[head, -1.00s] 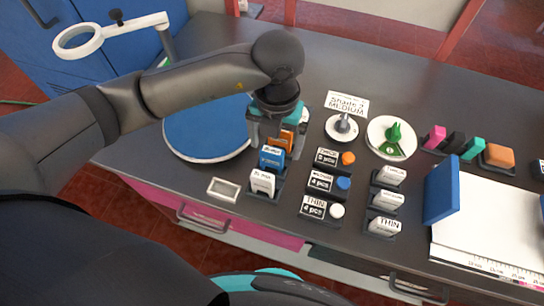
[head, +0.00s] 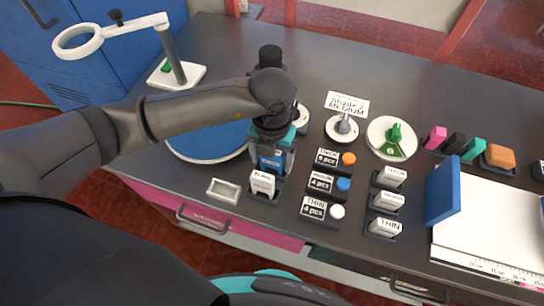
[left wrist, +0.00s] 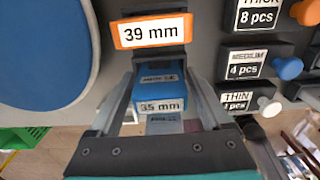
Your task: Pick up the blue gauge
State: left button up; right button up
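The blue gauge (head: 270,162) stands in its rack between an orange gauge behind and a white gauge (head: 263,184) in front. In the left wrist view the blue gauge (left wrist: 160,88) carries a "35 mm" label. My left gripper (head: 271,158) is right above it, pointing down, with one finger on each side of it. In the left wrist view the fingers (left wrist: 162,90) look apart, with narrow gaps beside the gauge. The orange gauge (left wrist: 152,32), labelled "39 mm", is hidden by the gripper in the head view. My right gripper is not in view.
A round blue mat (head: 205,148) lies left of the rack. Labelled trays with coloured knobs (head: 344,184) stand close to the right. A magnifier stand (head: 178,75) is at the back left.

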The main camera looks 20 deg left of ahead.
pick_arm(q)
jog(key=c, duration=1)
jog(key=shift+r, duration=0.1)
jog(key=shift+c, duration=0.2)
